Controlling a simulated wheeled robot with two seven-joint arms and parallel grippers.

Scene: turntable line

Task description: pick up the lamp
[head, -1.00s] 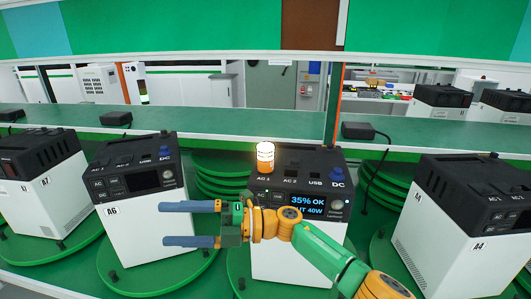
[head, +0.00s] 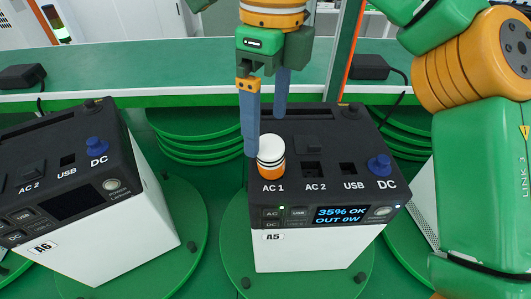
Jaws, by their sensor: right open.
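The lamp (head: 271,159), a small cylinder with a white upper part and an orange lower part, stands upright at the AC 1 outlet of the black-and-white power station A5 (head: 318,244). It shows no glow. My right gripper (head: 266,136) is open and points down over the station. Its nearer blue finger ends at the lamp's upper left side; its farther finger is behind and above the lamp. I cannot tell whether either finger touches it. The station's screen (head: 342,214) reads 35% OK, OUT 0W. My left gripper is not in view.
Station A6 (head: 115,235) stands tilted in view at left on its own green turntable disc (head: 190,215). Blue DC knobs rise from both tops. A green shelf (head: 170,70) with black adapters (head: 22,77) runs behind. My right arm fills the right side.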

